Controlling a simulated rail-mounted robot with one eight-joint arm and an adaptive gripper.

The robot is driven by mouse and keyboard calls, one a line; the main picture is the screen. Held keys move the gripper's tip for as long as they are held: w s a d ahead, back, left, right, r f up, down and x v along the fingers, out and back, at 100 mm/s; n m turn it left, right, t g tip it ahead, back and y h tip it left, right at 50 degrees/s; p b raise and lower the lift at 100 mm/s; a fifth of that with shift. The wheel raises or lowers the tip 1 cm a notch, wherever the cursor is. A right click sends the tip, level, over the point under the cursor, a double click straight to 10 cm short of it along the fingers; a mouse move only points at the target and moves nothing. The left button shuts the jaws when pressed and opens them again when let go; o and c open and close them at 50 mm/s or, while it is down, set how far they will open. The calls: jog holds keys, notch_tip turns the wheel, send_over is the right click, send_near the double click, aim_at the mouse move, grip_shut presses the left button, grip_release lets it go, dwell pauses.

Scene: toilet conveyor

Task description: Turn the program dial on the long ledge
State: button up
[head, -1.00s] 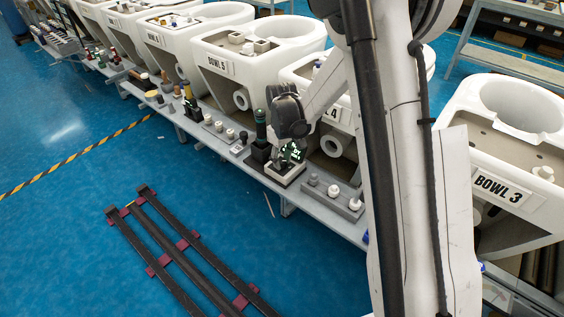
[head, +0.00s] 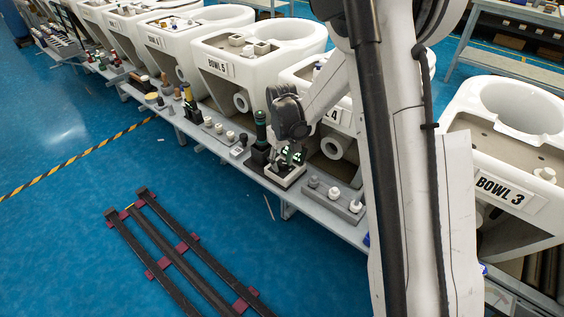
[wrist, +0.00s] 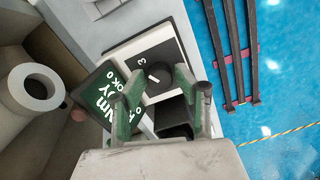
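The program dial (wrist: 157,74) is a round black knob with a white mark on a black-and-white plate (wrist: 122,50) in the wrist view. Numerals show beside it. My gripper (wrist: 160,92) is open, its two green-lined fingers spread on either side of the dial's near edge. I cannot tell whether they touch it. A dark green panel with white lettering (wrist: 104,98) is partly covered by the left finger. In the head view my gripper (head: 289,157) is over a white-edged box (head: 284,178) on the long ledge (head: 327,211); the dial is hidden there.
A dark post with a green top (head: 261,130) stands just left of my gripper. A grey block with knobs (head: 335,197) lies to the right on the ledge. Toilet bowls (head: 256,50) line the back. Dark rails (head: 180,248) lie on the blue floor in front.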

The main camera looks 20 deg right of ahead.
aim_at(282, 163)
jog(key=shift+o, duration=0.9)
notch_tip(282, 163, up, 12)
jog(key=s+r+m+t+p, duration=0.2)
jog(key=s+r+t+p, duration=0.1)
jog(key=s+r, duration=1.1)
jog(key=s+r+m+t+p, duration=0.1)
jog(key=s+r+t+p, duration=0.2)
jog(key=s, duration=1.1)
jog(key=shift+s+a+r+t, duration=0.15)
jog(key=shift+s+t, duration=0.2)
jog(key=shift+t, duration=0.25)
